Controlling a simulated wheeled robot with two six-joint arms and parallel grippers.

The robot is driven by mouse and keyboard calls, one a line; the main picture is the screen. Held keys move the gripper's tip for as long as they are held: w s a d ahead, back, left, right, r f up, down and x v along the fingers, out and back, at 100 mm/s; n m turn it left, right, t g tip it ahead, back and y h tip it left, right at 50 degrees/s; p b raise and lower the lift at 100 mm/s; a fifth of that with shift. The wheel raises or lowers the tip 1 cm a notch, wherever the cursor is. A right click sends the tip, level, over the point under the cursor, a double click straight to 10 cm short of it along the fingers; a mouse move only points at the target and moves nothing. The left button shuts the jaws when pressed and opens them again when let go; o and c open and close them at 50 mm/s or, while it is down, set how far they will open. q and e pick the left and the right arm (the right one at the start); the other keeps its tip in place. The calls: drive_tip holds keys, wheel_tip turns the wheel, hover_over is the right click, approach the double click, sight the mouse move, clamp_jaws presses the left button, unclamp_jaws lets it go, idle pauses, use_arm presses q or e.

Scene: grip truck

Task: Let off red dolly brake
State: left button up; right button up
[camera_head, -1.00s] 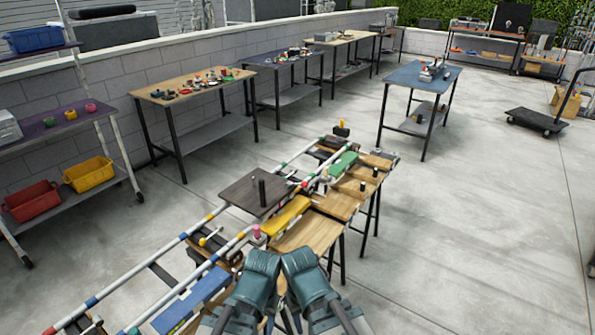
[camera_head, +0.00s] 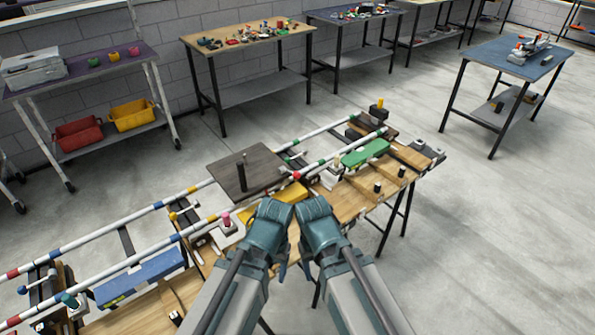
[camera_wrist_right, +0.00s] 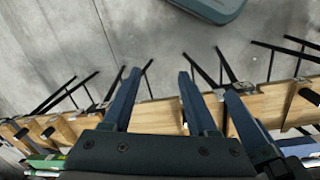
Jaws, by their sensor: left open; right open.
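The dolly's dark platform (camera_head: 232,180) with an upright post sits across two striped rails. A pink-red knob (camera_head: 226,218) on a pale base stands at the near rail, left of my grippers. A smaller red knob (camera_head: 296,175) is by the near rail, right of the platform. I cannot tell which belongs to the brake. My left gripper (camera_head: 276,255) and right gripper (camera_head: 308,255) are side by side over the bench's near edge, apart from both knobs. The right gripper is open and empty in the right wrist view (camera_wrist_right: 157,85). The left gripper's fingertips are mostly hidden in the head view.
The wooden bench (camera_head: 345,203) carries a yellow block (camera_head: 262,215), a green block (camera_head: 365,153) and a blue block (camera_head: 140,277). A yellow-knobbed lever (camera_head: 173,216) stands left of the platform. Other tables line the wall.

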drive_tip(key=w+d+f+t+y+b, duration=0.1)
drive_tip(key=w+d+f+b, duration=0.15)
drive_tip(key=f+b, duration=0.45)
drive_tip(key=w+d+f+m+t+y+b, duration=0.1)
drive_tip(key=w+f+y+b, duration=0.1)
drive_tip(key=w+f+b, duration=0.4)
drive_tip(key=w+d+f+y+b, duration=0.1)
drive_tip(key=d+f+b, duration=0.1)
drive_tip(key=f+b, duration=0.7)
drive_tip(key=w+a+r+n+t+y, duration=0.1)
drive_tip(key=w+a+r+t+y, duration=0.1)
drive_tip(key=w, duration=0.1)
drive_tip(key=w+a+r+n+t+y, duration=0.1)
drive_tip(key=w+a+r, duration=0.2)
drive_tip(key=w+a+r+t+y, duration=0.2)
drive_tip(key=w+r, duration=0.1)
drive_tip(key=shift+w+a+r+n+t+y, duration=0.1)
drive_tip(key=shift+a+n+t+y, duration=0.05)
drive_tip(key=shift+n+t+y, duration=0.2)
drive_tip(key=w+r+t+y, duration=0.2)
drive_tip(key=w+r+t, duration=0.15)
drive_tip(key=r, duration=0.25)
drive_tip(key=t, duration=0.4)
approach(293, 173)
drive_tip(key=shift+m+h, duration=0.45)
drive_tip(key=x, duration=0.7)
drive_tip(key=f+x, duration=0.1)
drive_tip(key=x, duration=0.3)
drive_tip(key=shift+w, duration=0.15)
clamp_jaws()
